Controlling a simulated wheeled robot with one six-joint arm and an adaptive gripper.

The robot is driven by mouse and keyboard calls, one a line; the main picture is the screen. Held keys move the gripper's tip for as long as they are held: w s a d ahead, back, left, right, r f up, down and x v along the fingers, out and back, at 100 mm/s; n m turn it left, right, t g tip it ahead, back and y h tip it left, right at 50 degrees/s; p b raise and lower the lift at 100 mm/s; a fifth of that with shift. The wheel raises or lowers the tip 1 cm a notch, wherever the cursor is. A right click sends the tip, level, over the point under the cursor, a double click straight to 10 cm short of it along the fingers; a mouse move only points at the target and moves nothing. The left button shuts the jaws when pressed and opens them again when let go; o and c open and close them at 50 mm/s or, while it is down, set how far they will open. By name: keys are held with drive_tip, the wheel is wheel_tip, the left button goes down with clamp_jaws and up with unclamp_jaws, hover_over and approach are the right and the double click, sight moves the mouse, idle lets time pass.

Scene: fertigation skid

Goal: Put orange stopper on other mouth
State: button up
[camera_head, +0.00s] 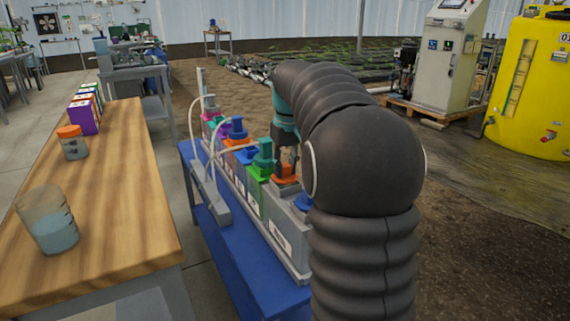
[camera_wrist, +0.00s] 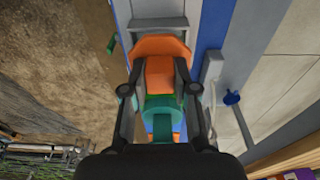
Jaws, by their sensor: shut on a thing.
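My gripper (camera_head: 285,160) reaches down over a row of coloured bottles on a blue bench. It is shut on the orange stopper (camera_head: 286,179), which shows between the two dark fingers in the wrist view (camera_wrist: 160,76). The wider orange part (camera_wrist: 160,47) reaches past the fingertips. Whether the stopper is seated on a mouth or just above one I cannot tell. A green stopper (camera_head: 263,155) stands beside it in the row, and green shows below the orange in the wrist view (camera_wrist: 160,112). A blue stopper (camera_head: 303,202) is at the near end, partly behind my arm.
More bottles with blue (camera_head: 236,130) and purple tops stand farther along the row, with white tubes (camera_head: 196,132) arching beside them. A wooden table (camera_head: 110,200) at left holds a beaker (camera_head: 47,222), an orange-lidded jar (camera_head: 72,142) and coloured boxes (camera_head: 84,112).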

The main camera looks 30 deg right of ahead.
drive_tip(key=shift+f, duration=0.3)
drive_tip(key=o, duration=1)
drive_tip(key=shift+r, duration=0.1)
drive_tip(key=r, duration=0.4)
drive_tip(key=s+r, duration=0.1)
drive_tip(key=r, duration=0.6)
drive_tip(key=shift+s+r, duration=0.2)
drive_tip(key=shift+r, duration=0.2)
